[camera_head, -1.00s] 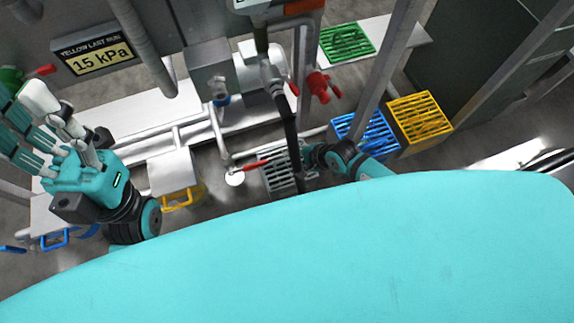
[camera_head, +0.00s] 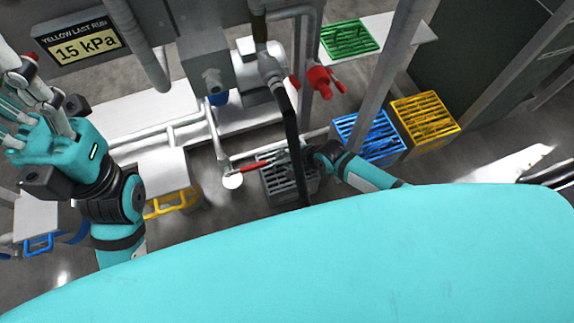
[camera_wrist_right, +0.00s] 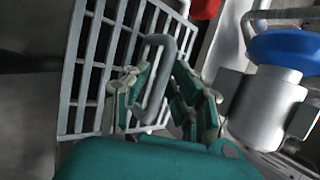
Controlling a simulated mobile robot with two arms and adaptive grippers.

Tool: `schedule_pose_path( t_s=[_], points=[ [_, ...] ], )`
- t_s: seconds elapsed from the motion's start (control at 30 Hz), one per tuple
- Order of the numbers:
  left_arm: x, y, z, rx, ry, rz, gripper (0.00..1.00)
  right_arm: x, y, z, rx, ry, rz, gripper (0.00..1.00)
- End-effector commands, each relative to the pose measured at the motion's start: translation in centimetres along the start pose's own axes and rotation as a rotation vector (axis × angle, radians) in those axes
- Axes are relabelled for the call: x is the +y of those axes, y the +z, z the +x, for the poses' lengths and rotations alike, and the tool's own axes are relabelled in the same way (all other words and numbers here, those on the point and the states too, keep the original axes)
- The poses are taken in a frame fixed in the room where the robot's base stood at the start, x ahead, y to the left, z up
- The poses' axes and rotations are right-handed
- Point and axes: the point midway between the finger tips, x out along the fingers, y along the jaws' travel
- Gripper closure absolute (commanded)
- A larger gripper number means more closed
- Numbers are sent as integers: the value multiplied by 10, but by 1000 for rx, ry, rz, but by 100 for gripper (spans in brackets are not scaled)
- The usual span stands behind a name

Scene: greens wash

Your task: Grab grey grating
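The grey grating (camera_head: 275,185) sits low on the floor area at the middle of the head view, partly hidden by a dark pole and my right arm. In the right wrist view its slatted face (camera_wrist_right: 95,70) fills the left side, with a loop handle (camera_wrist_right: 160,80) standing up from it. My right gripper (camera_head: 302,158) is at the grating's right side. In the wrist view its fingers (camera_wrist_right: 163,82) lie on both sides of the handle and lean inward; whether they press on it is unclear. My left gripper (camera_head: 35,105) is raised, empty, fingers spread.
A red-handled valve lever (camera_head: 248,168) and a dark pole (camera_head: 291,125) stand close by the grating. Blue (camera_head: 368,137), yellow (camera_head: 425,120) and green (camera_head: 350,38) gratings lie to the right and behind. Pipes and a grey post (camera_head: 385,75) crowd the space.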

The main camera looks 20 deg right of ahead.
Motion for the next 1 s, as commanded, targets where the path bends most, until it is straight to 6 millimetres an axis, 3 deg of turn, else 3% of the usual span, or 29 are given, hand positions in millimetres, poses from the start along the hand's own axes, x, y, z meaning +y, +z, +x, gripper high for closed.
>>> schedule_pose_path(
  t_s=[0.03,0.17,0.9,1.0],
  points=[
    [0,0,0,0,0,0,60,0,0,0,0,0,0,84],
    [0,0,0,0,0,0,60,0,0,0,0,0,0,100],
    [0,-3,6,4,-4,-1,60,-3,2,-6,0,2,-1,100],
    [-1,-2,-4,-41,-15,-5,60,-6,3,-11,0,2,-1,100]
  ],
)
